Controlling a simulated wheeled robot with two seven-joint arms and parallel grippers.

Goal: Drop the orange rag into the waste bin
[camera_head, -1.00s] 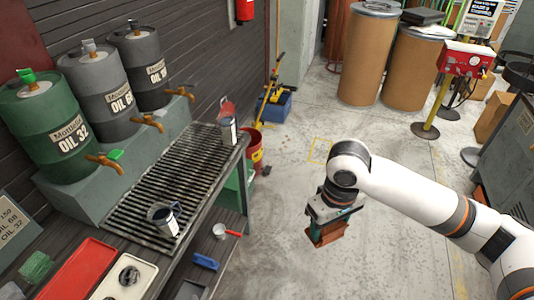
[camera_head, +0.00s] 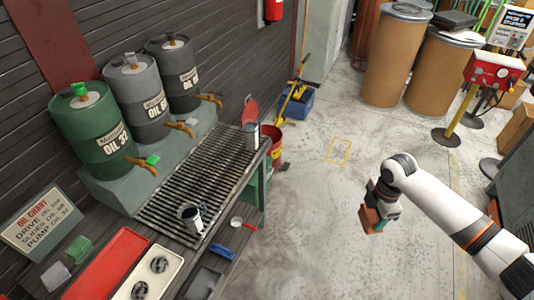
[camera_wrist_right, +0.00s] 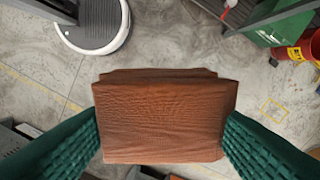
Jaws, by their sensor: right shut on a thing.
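The orange rag (camera_head: 370,219) is a folded, brown-orange cloth pad; it fills the middle of the right wrist view (camera_wrist_right: 162,115). My right gripper (camera_head: 376,212) is shut on it, with a green ribbed finger on each side in the wrist view. The gripper holds the rag above open floor, right of the bench and apart from the bin. The waste bin (camera_head: 273,143) is red with a yellow label and stands on the floor by the bench's far end. It also shows at the right edge of the wrist view (camera_wrist_right: 312,46). My left gripper is out of view.
The grated bench (camera_head: 205,180) on the left holds metal cans (camera_head: 190,217), a red tray (camera_head: 105,264) and a pale tray. A blue bucket (camera_head: 298,104) stands behind the bin. Brown drums (camera_head: 395,60) stand at the back. The floor between arm and bin is clear.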

